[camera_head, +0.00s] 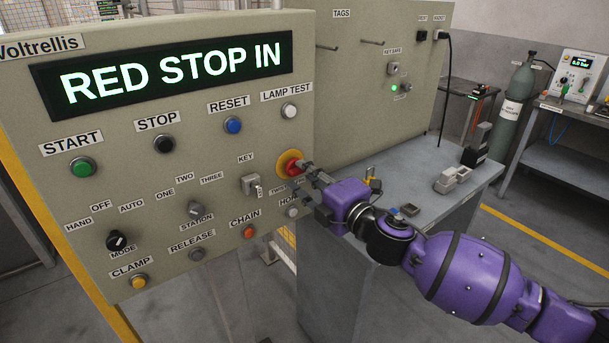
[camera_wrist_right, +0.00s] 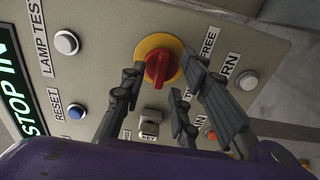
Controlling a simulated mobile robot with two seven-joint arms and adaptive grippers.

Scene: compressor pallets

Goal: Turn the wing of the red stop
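The red stop (camera_head: 290,163) sits on a yellow ring at the right side of the beige panel, and the display (camera_head: 165,72) reads RED STOP IN. In the right wrist view the stop's red wing (camera_wrist_right: 157,69) stands out from the ring, roughly upright in the picture. My right gripper (camera_head: 308,174) is just in front of the stop. In the right wrist view its dark fingers (camera_wrist_right: 164,76) are spread open, one on the left of the wing and two on the right, with gaps between. I cannot tell whether any finger touches the ring. My left gripper is not in view.
A key switch (camera_head: 250,184) and an orange CHAIN button (camera_head: 249,231) are close below the stop. The white LAMP TEST button (camera_head: 289,110) is above it. A grey bench (camera_head: 425,205) with small parts stands to the right, beneath my right arm.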

